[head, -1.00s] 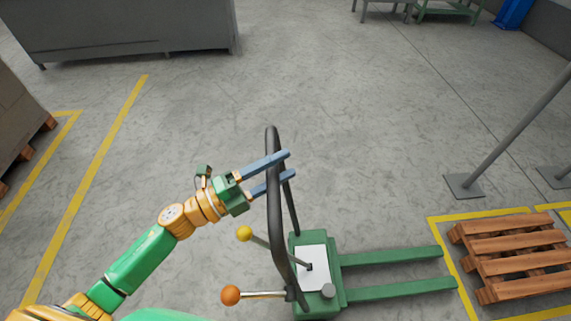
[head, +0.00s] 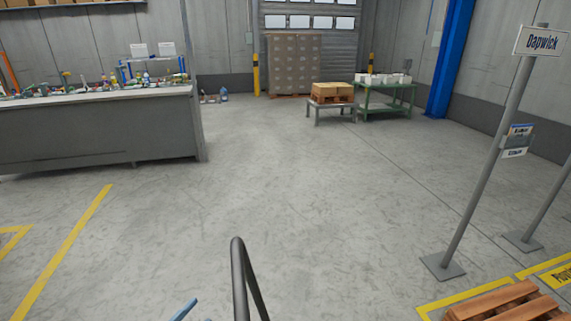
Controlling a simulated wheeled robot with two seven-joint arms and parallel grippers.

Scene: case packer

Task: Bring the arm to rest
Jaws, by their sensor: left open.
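Only a blue fingertip of my left gripper (head: 185,309) shows, at the bottom edge of the head view. The rest of that gripper and its arm are below the picture. The dark loop handle (head: 239,275) of the pallet truck rises just to the right of the fingertip, with a gap between them in the picture. The gripper is open, and no object shows at the visible tip. The pallet truck's green body and forks are out of view. My right gripper is not in view.
A long grey counter (head: 100,133) with many small items stands at the left. A sign post (head: 483,190) and a wooden pallet (head: 505,303) are at the right. A low stand (head: 331,105) and green table (head: 385,106) stand at the back. The middle floor is clear.

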